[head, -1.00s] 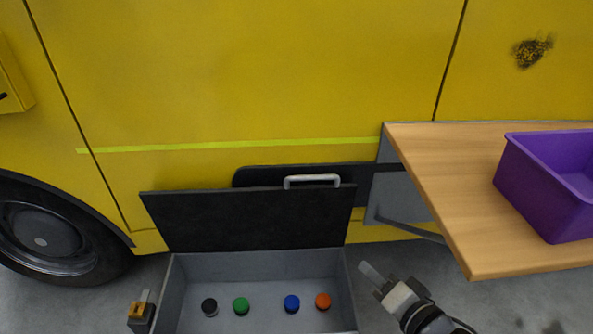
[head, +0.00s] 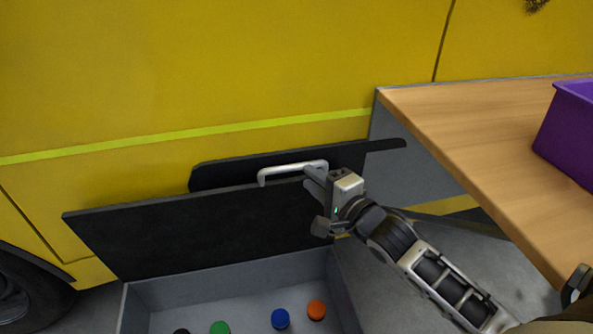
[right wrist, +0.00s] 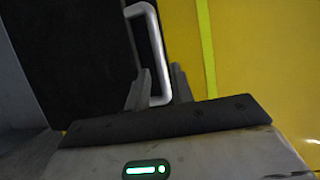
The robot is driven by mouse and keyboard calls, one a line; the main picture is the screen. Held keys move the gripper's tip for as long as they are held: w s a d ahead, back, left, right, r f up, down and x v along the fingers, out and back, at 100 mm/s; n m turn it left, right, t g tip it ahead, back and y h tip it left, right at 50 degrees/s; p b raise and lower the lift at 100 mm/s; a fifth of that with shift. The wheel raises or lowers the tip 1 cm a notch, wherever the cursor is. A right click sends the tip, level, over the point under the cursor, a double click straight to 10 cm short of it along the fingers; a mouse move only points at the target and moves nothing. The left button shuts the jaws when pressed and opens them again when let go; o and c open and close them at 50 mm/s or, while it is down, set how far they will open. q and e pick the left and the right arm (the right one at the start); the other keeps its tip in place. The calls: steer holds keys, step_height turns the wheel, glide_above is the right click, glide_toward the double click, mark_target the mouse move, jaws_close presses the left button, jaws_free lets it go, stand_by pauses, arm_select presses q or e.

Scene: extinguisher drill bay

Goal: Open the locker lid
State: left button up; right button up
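The black locker lid (head: 190,232) stands raised and tilted back behind the open grey locker (head: 225,271). A silver handle (head: 285,169) sits at its top edge; it also shows in the right wrist view (right wrist: 153,45). My right gripper (head: 313,181) is at the right end of the handle. In the right wrist view its two fingers (right wrist: 160,80) are a little apart, with the handle's end between them. Whether they touch it is unclear. My left gripper is not in view.
Blue (head: 280,319), orange (head: 316,309), green and black round caps lie in the locker. A wooden table (head: 480,140) with a purple bin (head: 570,130) juts out at right. The yellow vehicle side (head: 200,70) rises close behind the lid.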

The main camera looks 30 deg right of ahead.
mark_target(297, 169)
steer(key=w, duration=0.4)
steer(key=w+a+b, duration=0.1)
steer(key=w, duration=0.1)
steer(key=shift+f, duration=0.3)
jaws_close()
